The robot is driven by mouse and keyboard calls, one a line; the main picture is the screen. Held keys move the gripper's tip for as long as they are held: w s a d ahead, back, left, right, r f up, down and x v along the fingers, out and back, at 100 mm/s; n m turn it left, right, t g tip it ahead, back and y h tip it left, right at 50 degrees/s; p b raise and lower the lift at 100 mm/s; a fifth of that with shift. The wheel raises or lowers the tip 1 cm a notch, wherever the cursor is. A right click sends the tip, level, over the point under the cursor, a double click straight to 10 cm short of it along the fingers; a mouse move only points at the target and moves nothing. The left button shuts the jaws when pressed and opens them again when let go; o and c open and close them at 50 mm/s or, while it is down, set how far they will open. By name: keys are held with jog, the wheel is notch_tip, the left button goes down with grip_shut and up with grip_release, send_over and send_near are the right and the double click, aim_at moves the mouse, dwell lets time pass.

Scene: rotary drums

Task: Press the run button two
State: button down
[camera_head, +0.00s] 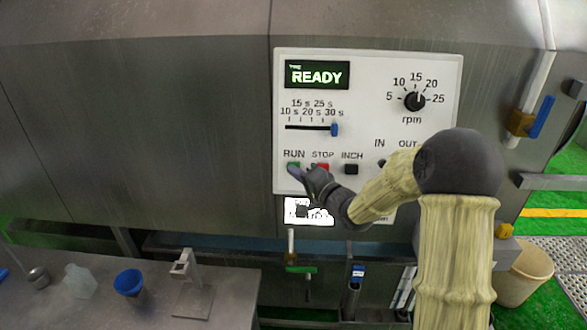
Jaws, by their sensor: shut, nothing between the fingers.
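The white control panel (374,110) is on the front of a grey metal machine. Its green RUN button (293,165) is at the lower left, partly covered by my gripper (296,170). My gripper is shut and its tip is at the RUN button; I cannot tell whether it touches or presses it. The red STOP button (324,166) is just to the right, partly hidden by my gripper. The black INCH button (351,169) is further right. The display (317,74) reads READY. No second run button shows.
A time slider (334,130) stands near 30 s, and an rpm knob (414,101) is at the right. My arm hides the panel's lower right. Below left, a grey table (225,300) holds a blue cup (129,283) and a small stand (187,285). A beige bin (527,275) stands at right.

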jog(key=shift+w, duration=0.1)
jog(key=shift+w+f, duration=0.1)
jog(key=shift+w, duration=0.2)
